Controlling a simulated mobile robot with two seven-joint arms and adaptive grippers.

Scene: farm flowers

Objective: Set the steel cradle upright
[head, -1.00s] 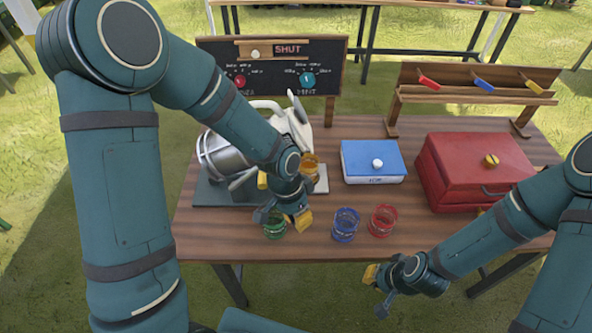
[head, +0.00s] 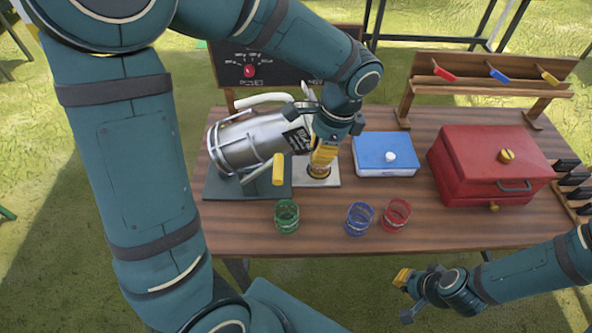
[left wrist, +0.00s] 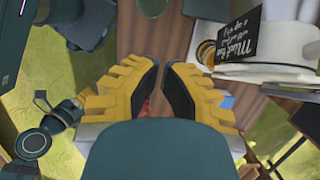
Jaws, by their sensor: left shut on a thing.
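The steel cradle (head: 227,146), a wire frame, lies tilted around a steel jug (head: 262,138) on a dark base plate (head: 222,184). A yellow grip (head: 278,168) stands at its near side. My left gripper (head: 324,158) appears right of it, in front of an amber glass (head: 319,171). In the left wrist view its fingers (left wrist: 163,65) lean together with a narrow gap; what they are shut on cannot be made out. The amber glass (left wrist: 205,52) shows outside the fingers there. My right gripper (head: 405,294) is open and empty off the table's front edge.
Green (head: 286,216), blue (head: 359,219) and red (head: 396,214) glasses stand near the front edge. A blue-lidded box (head: 385,154) and a red chest (head: 487,167) stand right. A black sign (head: 297,138) hangs by the jug. Bare table lies front right.

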